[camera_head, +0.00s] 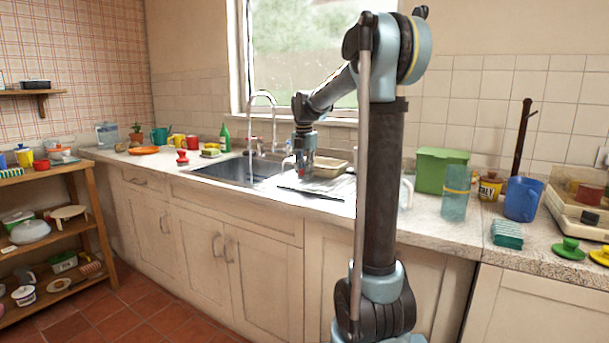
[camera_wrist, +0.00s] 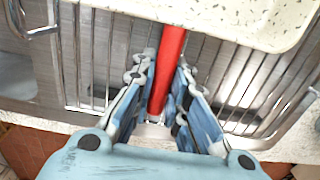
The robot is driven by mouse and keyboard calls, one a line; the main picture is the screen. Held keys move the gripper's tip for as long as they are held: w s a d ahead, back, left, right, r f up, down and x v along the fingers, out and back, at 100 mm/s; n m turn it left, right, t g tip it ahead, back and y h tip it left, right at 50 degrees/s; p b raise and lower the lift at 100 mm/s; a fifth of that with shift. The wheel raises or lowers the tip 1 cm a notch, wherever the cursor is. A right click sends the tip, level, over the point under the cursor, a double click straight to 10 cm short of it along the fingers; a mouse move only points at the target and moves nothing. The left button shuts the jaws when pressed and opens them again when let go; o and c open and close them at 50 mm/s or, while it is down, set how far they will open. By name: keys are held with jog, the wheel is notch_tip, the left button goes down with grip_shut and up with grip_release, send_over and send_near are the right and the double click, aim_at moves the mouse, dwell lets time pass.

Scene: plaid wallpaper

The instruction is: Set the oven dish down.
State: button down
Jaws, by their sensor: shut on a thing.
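The oven dish (camera_wrist: 222,14) is pale cream with dark speckles and fills the top of the wrist view, partly cut off. A red handle (camera_wrist: 170,55) runs from its near edge down between my fingers. My gripper (camera_wrist: 163,72) is shut on this red handle. In the head view the dish (camera_head: 330,167) shows as a shallow beige shape beside my gripper (camera_head: 303,173), over the ribbed metal drainboard (camera_head: 335,187) right of the sink. Whether its underside touches the drainboard is hidden.
The sink basin (camera_head: 236,171) and tap (camera_head: 262,97) lie left of my gripper. A green bin (camera_head: 440,170), a blue-green tumbler (camera_head: 455,195) and a blue jug (camera_head: 522,198) stand to the right. A green bottle (camera_head: 224,137) stands behind the sink.

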jog(key=c, duration=1.6)
grip_release()
jog(key=r, duration=1.2)
jog(key=shift+s+a, duration=0.15)
jog(key=shift+s, duration=0.05)
